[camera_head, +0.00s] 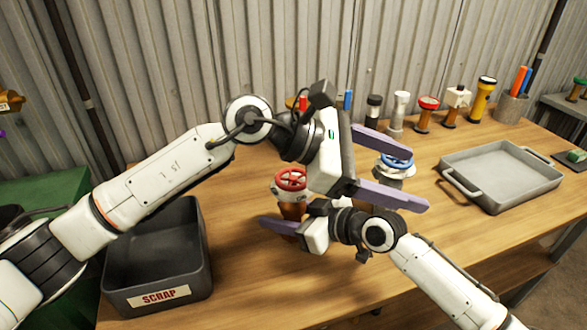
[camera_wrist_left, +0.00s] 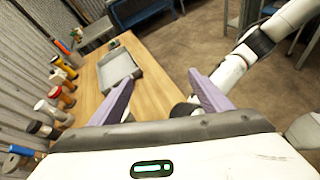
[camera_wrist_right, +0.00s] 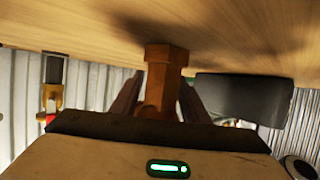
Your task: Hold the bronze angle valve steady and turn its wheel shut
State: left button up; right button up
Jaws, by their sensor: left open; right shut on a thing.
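The bronze angle valve (camera_head: 292,209) with a red wheel (camera_head: 291,179) stands upright on the wooden table in the head view. My right gripper (camera_head: 284,226) is shut on its bronze body, low near the table. The right wrist view shows the hexagonal bronze body (camera_wrist_right: 165,70) between the fingers. My left gripper (camera_head: 418,180) is open, to the right of the red wheel and apart from it, fingers pointing right. The left wrist view shows nothing between its fingers (camera_wrist_left: 160,80). A valve with a blue wheel (camera_head: 396,161) appears behind the left gripper, partly hidden.
A dark scrap bin (camera_head: 158,255) stands at the left. A grey tray (camera_head: 500,172) with handles lies at the right. Several torches and fittings, including a yellow torch (camera_head: 482,99), line the back by the corrugated wall. The front right of the table is partly covered by my right arm.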

pick_arm(q)
jog(key=s+d+r+t+h, duration=0.2)
jog(key=s+d+r+h, duration=0.15)
jog(key=h, duration=0.25)
jog(key=w+a+r+n+t, duration=0.2)
jog(key=w+a+n+t, duration=0.15)
jog(key=n+t, duration=0.45)
jog(key=n+t+y, duration=0.8)
jog(key=n+y, duration=0.3)
jog(key=y, duration=0.7)
send_near(294, 168)
jog(key=shift+s, duration=0.55)
jog(key=shift+w+a+f, duration=0.1)
jog(key=shift+w, duration=0.15)
jog(key=w, duration=0.7)
jog(key=w+d, duration=0.1)
jog(key=w, duration=0.3)
jog(key=shift+w, duration=0.15)
jog(key=c, duration=1.1)
jog(key=shift+o, duration=0.2)
